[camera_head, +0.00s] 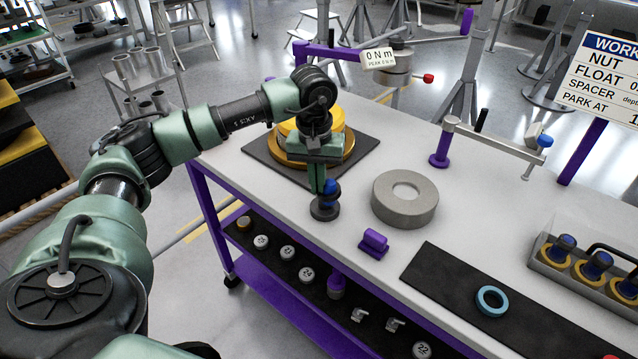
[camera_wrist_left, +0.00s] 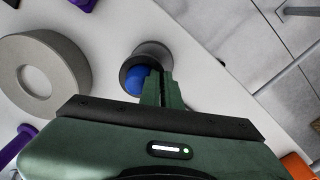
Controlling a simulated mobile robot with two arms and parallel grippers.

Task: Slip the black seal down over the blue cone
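The blue cone (camera_head: 330,186) stands upright on a small dark round base (camera_head: 325,212) near the table's front edge. In the left wrist view the blue cone (camera_wrist_left: 135,80) shows just beside the fingertips, with the grey round base (camera_wrist_left: 153,53) behind it. My left gripper (camera_head: 317,188) points down right at the cone, its fingers close together. In the left wrist view its fingers (camera_wrist_left: 157,88) look shut. I cannot make out a separate black seal; a dark band around the cone's foot cannot be told from the base. My right gripper is not in view.
A thick grey ring (camera_head: 404,198) lies right of the cone, a purple block (camera_head: 373,243) in front of it. A gold-and-yellow round part (camera_head: 345,148) sits on a dark mat behind my gripper. A teal ring (camera_head: 492,301) lies on a black mat. A clear tray (camera_head: 545,262) holds several blue-topped parts.

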